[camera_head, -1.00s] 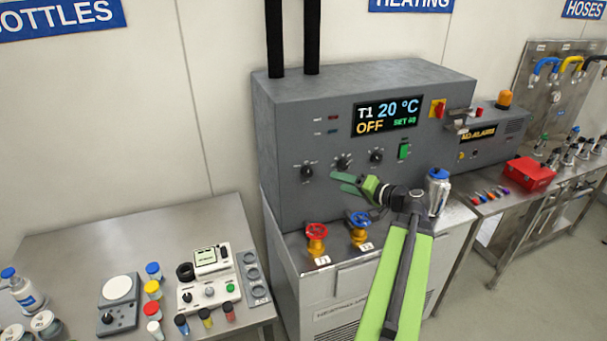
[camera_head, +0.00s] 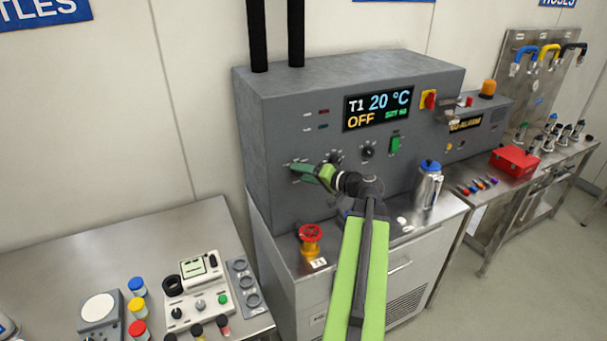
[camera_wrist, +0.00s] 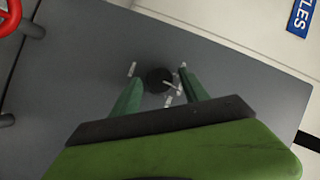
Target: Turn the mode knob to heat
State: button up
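The grey heating unit (camera_head: 280,95) has a display reading T1 20 °C and OFF. A row of dark knobs is on its front, and their labels are too small to read. The leftmost knob (camera_wrist: 158,80) shows in the wrist view between the finger ends of my gripper (camera_wrist: 160,92), with white marks around it. The fingers are apart, with a gap on each side of the knob. In the head view my gripper (camera_head: 297,169) covers this knob.
A red valve wheel (camera_head: 311,232) stands on the ledge below the knobs. A blue-capped canister (camera_head: 428,185) stands to the right of my arm. A green switch (camera_head: 395,144) and a red-and-yellow switch (camera_head: 428,99) are on the panel. A steel bench (camera_head: 110,240) is at left.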

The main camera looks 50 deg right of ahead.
jog(key=c, duration=1)
jog(key=shift+s+d, duration=0.15)
grip_shut()
jog(key=shift+f+b, duration=0.15)
jog(key=shift+b, duration=0.35)
jog(key=m+b, duration=0.1)
jog(key=m+t+b, duration=0.1)
jog(key=b, duration=0.1)
jog(key=shift+f+y, duration=0.3)
jog(key=shift+f, duration=0.05)
jog(key=m+t+b, duration=0.2)
jog(key=m+b, duration=0.2)
jog(key=shift+f+b, duration=0.15)
jog(key=shift+b, duration=0.15)
jog(key=shift+m+t+b, duration=0.8)
jog(key=shift+m+b, duration=0.2)
jog(key=shift+m, duration=0.2)
